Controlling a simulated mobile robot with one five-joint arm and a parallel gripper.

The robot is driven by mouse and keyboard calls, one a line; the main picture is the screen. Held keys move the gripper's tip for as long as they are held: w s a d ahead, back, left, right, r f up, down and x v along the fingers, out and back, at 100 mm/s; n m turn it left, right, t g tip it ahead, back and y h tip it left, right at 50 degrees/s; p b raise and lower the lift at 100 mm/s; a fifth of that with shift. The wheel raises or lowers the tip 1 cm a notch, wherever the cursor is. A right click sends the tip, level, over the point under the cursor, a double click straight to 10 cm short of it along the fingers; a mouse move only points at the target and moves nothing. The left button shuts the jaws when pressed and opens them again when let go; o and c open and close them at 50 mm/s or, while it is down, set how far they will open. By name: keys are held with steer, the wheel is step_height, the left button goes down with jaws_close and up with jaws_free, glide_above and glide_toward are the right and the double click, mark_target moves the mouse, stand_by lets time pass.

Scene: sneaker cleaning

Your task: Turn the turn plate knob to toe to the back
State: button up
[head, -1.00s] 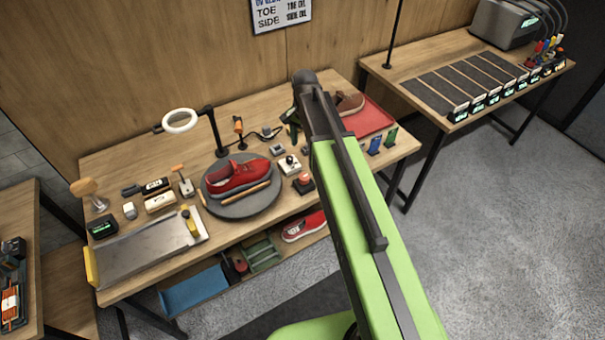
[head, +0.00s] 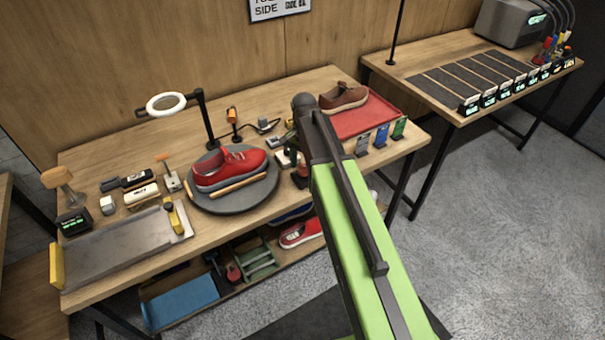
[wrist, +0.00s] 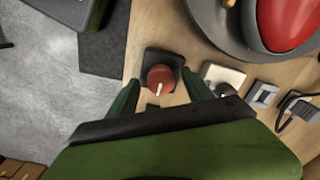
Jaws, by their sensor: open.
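The turn plate knob (wrist: 160,79) is red with a white pointer line and sits on a black base. Its pointer aims toward the bottom of the wrist view. In the head view the knob (head: 299,174) is partly hidden by my arm. My gripper (wrist: 160,90) is open, with one dark green finger on each side of the knob in the wrist view; I cannot tell whether they touch it. The round grey turn plate (head: 240,204) carries a red sneaker (head: 228,168). The plate's rim also shows in the wrist view (wrist: 222,32).
A white box with a black knob (wrist: 223,78) sits close beside the red knob. A ring lamp (head: 166,104) stands behind the plate. A red tray (head: 368,118) with a brown shoe (head: 344,96) lies to the right. Bare floor (head: 480,220) is open at the right.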

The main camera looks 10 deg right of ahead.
jaws_close()
steer(key=shift+a, duration=0.15)
stand_by(0.4)
